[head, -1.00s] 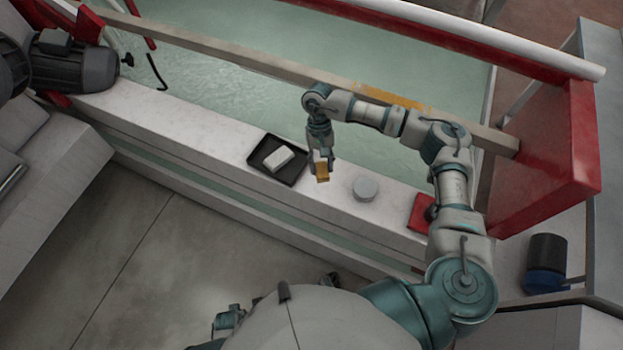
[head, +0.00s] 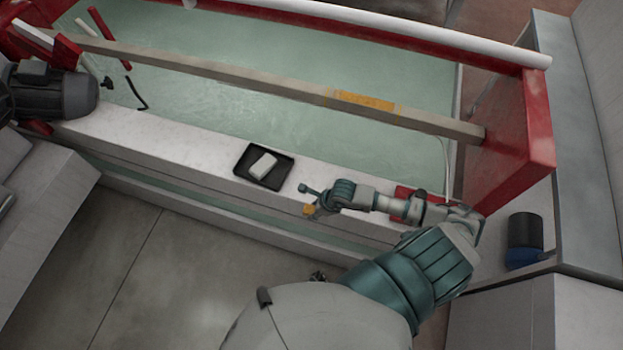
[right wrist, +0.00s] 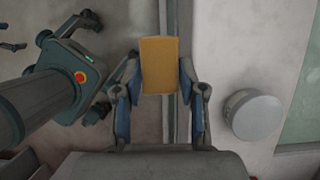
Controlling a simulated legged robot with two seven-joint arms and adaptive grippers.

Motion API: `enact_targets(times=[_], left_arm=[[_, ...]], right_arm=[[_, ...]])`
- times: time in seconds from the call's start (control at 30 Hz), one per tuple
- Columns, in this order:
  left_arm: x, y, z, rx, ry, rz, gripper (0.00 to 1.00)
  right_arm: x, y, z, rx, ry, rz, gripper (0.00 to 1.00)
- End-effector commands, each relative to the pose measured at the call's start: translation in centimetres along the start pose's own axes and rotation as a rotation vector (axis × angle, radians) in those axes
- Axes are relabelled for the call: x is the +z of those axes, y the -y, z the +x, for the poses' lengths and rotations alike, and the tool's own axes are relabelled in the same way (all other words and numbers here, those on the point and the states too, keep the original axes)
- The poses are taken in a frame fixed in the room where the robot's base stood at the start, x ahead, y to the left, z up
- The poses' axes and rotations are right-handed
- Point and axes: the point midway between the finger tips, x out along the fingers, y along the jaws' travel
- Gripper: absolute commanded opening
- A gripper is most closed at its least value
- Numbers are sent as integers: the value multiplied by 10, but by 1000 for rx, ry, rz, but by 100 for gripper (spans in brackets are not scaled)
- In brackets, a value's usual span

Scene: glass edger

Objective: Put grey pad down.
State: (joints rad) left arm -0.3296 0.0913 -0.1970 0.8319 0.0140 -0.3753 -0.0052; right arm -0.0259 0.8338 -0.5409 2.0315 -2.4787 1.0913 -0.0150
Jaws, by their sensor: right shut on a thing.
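My right gripper (head: 312,208) is shut on a yellow-orange block (head: 309,210). In the right wrist view the block (right wrist: 159,65) stands out between the two blue-sided fingers (right wrist: 158,98). It is over the front edge of the white ledge, partly above the floor. Only its yellow-orange face shows, and no grey on it is visible. A pale grey-white block (head: 263,166) lies in a black tray on the ledge, left of the gripper. A round grey disc (right wrist: 253,115) sits on the ledge right of the gripper in the wrist view. My arm hides it in the head view. My left gripper is not visible.
The black tray (head: 248,176) rests on the white ledge (head: 170,145). A long beam (head: 270,82) and red frame (head: 540,130) stand behind it. A red item (head: 405,193) lies by my right forearm. The ledge left of the tray is clear.

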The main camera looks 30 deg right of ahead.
Motion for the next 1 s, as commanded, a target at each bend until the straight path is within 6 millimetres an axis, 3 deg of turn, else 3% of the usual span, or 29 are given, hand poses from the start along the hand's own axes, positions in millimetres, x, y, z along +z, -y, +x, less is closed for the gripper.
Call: enact_targets(times=[0.3, 0.5, 0.73, 0.9, 1.0], left_arm=[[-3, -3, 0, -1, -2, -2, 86], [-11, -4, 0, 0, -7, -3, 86], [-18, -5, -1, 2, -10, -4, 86], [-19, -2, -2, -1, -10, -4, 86], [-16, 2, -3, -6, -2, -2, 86]], right_arm=[[22, 86, 20, -1, 3, 11, 22], [36, 124, 30, 0, 1, 8, 22], [44, 144, 35, -3, -3, 5, 22], [30, 142, 62, 3, -2, 6, 22], [27, 143, 67, 1, -1, 5, 22]])
